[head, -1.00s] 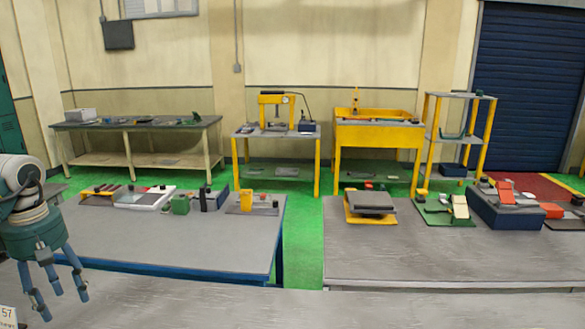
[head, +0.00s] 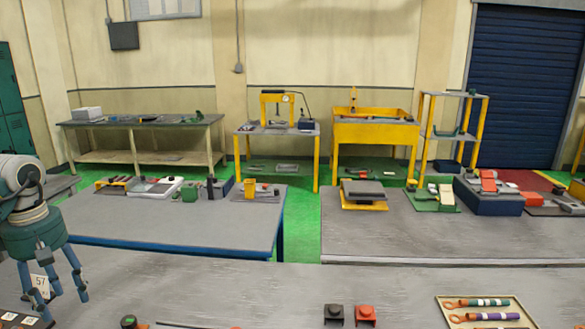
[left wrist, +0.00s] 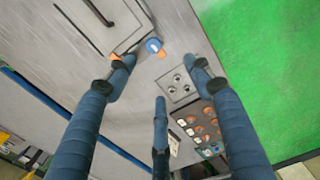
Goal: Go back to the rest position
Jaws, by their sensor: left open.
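My left gripper (head: 58,290) hangs at the left edge of the head view, above the near grey bench (head: 210,290). Its blue fingers are spread apart and hold nothing. In the left wrist view the open fingers (left wrist: 155,100) reach out over a grey bench top. My right gripper is not in view.
A tray (head: 487,312) with rod-like tools lies at the near right. A black block (head: 334,314) and a red block (head: 366,315) stand beside it. Two grey benches with equipment stand beyond, with a green floor gap (head: 303,225) between them. The middle bench top is largely clear.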

